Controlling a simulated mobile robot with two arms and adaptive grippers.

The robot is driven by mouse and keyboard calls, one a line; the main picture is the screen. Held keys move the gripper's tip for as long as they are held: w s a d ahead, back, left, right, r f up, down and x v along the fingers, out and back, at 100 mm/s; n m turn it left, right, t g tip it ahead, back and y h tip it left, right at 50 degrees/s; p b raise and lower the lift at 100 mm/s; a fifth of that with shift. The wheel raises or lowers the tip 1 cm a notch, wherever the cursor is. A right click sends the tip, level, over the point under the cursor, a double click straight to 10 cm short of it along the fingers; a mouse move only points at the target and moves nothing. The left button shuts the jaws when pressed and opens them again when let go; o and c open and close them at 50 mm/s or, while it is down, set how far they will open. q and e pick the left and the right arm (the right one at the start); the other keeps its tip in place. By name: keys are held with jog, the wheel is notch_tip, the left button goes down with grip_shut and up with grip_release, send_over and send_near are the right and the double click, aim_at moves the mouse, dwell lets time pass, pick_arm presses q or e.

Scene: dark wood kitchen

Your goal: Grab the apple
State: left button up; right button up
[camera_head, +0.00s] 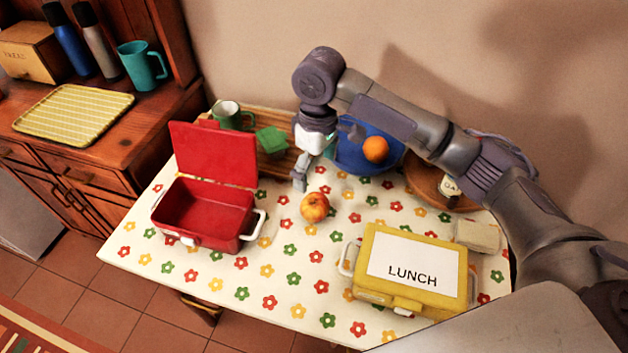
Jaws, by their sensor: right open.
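The apple (314,207), red and yellow, sits on the flowered tablecloth near the middle of the table. My right gripper (304,182) hangs just behind and to the left of the apple, fingers pointing down. It is open and empty, and looks apart from the apple. My right arm reaches in from the right across the back of the table. My left gripper does not show.
An open red lunch box (205,211) stands left of the apple, and a closed yellow LUNCH box (414,271) to its front right. The tablecloth (290,265) in front of the apple is clear.

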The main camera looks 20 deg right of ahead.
aim_at(316, 200)
notch_tip(316, 200, down, 8)
jog(key=shift+s+a+r, duration=0.1)
jog(key=shift+s+r, duration=0.05)
jog(key=shift+r, duration=0.05)
jog(key=shift+f, duration=0.5)
jog(key=f, duration=0.4)
jog(key=shift+w+d+f, duration=0.2)
jog(key=shift+w+f, duration=0.05)
jog(key=shift+f, duration=0.25)
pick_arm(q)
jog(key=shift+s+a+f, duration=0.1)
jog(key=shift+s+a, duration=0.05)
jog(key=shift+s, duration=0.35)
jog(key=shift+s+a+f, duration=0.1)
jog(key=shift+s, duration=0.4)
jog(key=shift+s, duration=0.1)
pick_arm(e)
jog(key=shift+c, duration=0.3)
jog(key=c, duration=1.3)
jog(key=shift+r, duration=0.1)
